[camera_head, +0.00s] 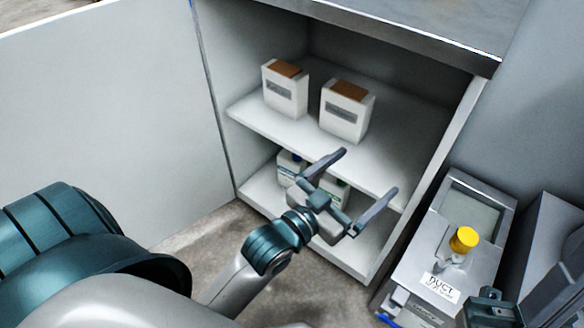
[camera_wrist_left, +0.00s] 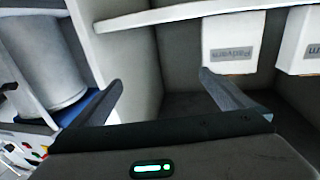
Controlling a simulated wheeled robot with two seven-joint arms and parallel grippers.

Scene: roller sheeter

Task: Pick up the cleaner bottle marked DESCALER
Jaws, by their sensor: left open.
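Two white bottles stand on the cabinet's lower level in the head view. The left bottle (camera_head: 289,166) has a bluish-green label, and the right bottle (camera_head: 336,187) a green one. Both are partly hidden by the shelf above and my left gripper; neither label is readable, so I cannot tell which is DESCALER. My left gripper (camera_head: 366,171) is open and empty in front of the cabinet, around the middle shelf's front edge. In the left wrist view its fingers (camera_wrist_left: 162,92) are spread with nothing between them, and no bottle shows there.
Two white boxes with brown tops, one left (camera_head: 285,88) and one right (camera_head: 346,110), stand on the middle shelf (camera_head: 260,116). The open door (camera_head: 110,120) is at left. A grey unit with a yellow knob (camera_head: 464,239) stands right of the cabinet.

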